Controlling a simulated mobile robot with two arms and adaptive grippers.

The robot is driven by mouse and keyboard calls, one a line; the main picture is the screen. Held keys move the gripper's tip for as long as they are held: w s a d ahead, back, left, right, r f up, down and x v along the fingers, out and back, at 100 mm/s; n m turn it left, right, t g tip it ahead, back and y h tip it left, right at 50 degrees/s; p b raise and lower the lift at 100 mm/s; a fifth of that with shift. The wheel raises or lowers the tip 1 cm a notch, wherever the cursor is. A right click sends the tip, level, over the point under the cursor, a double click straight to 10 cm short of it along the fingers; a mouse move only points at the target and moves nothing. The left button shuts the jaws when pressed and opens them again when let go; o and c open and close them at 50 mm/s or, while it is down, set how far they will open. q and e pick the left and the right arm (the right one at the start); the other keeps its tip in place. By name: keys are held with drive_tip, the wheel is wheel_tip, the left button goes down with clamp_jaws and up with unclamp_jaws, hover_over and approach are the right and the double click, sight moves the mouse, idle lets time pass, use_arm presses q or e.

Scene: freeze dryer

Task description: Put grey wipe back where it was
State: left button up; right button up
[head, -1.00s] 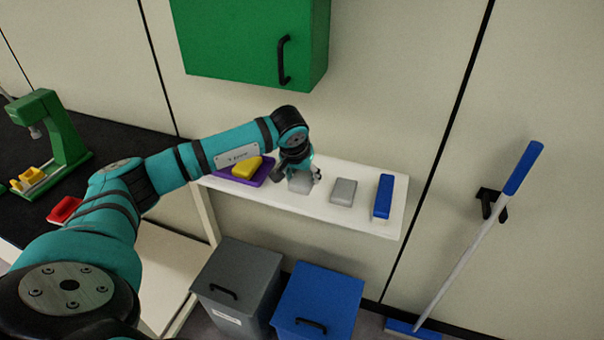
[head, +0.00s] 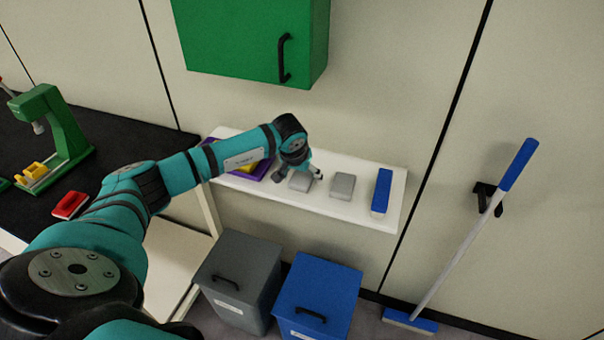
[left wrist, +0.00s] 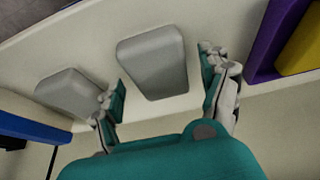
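A grey wipe block (head: 300,182) lies on the white wall shelf (head: 233,133). A second, similar grey block (head: 342,186) lies just to its right. My left gripper (head: 298,175) is above the first grey block, with its fingers spread to either side of it. In the left wrist view the gripper (left wrist: 162,78) is open, and the first grey block (left wrist: 153,62) shows between and beyond the fingertips, with gaps on both sides. The second grey block (left wrist: 70,94) is beside the left finger there. My right gripper is not in view.
A blue block (head: 382,190) stands at the shelf's right end. A purple tray (left wrist: 262,45) with a yellow block (left wrist: 300,45) is on the other side, partly hidden by my arm in the head view. A green cabinet (head: 240,40) hangs above; grey (head: 238,270) and blue (head: 318,290) bins stand below.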

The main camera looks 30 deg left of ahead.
use_arm(q)
drive_tip(key=b+v, duration=0.2)
drive_tip(key=v, duration=1)
